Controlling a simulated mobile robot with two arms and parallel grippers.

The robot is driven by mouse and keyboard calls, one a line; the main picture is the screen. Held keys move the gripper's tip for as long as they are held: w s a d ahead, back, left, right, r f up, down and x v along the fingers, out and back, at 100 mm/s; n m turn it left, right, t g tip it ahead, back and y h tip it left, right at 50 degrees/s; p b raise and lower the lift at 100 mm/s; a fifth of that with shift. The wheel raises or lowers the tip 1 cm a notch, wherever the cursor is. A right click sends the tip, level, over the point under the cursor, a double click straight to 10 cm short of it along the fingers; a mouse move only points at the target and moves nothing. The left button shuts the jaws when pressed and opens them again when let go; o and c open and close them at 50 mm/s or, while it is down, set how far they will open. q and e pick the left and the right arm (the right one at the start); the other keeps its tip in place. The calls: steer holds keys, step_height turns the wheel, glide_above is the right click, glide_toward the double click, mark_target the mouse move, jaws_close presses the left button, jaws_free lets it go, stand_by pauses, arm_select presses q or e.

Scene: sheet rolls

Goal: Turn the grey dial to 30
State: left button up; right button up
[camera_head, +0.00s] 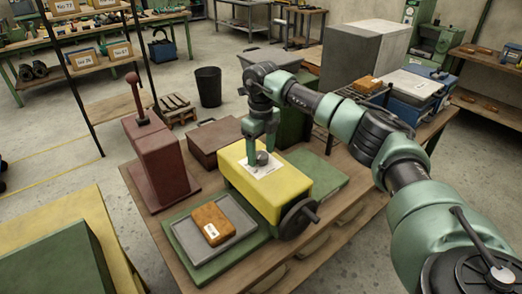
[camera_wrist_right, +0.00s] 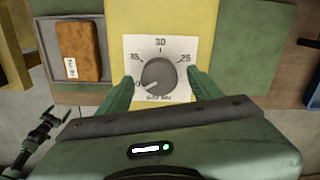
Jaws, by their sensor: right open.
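The grey dial (camera_wrist_right: 159,74) is a round knob on a white scale plate (camera_wrist_right: 183,87) on top of a yellow block (camera_head: 290,187). The dial's pale mark seems to point to the lower left, away from 30. The dial also shows in the head view (camera_head: 262,158). My right gripper (camera_head: 261,156) is open above the plate. In the wrist view its two fingers stand on either side of the dial, apparently apart from it.
A black handwheel (camera_head: 298,217) sticks out of the block's front. A dark red post machine (camera_head: 160,165) stands at left, and a brown case (camera_head: 215,142) lies behind.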

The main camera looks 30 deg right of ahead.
steer(key=c, duration=1.4)
steer(key=shift+m, duration=0.4)
steer(key=m+p, duration=0.1)
steer(key=m, duration=0.3)
steer(key=shift+m, duration=0.4)
steer(key=m, duration=0.6)
steer(key=shift+r+p, duration=0.1)
steer(key=shift+p, duration=0.3)
steer(key=m+p, duration=0.1)
steer(key=m, duration=0.5)
steer(key=shift+w+m, duration=0.1)
steer(key=shift+m, duration=0.3)
steer(key=m+p, duration=0.1)
steer(key=m, duration=0.4)
steer(key=shift+m, duration=0.3)
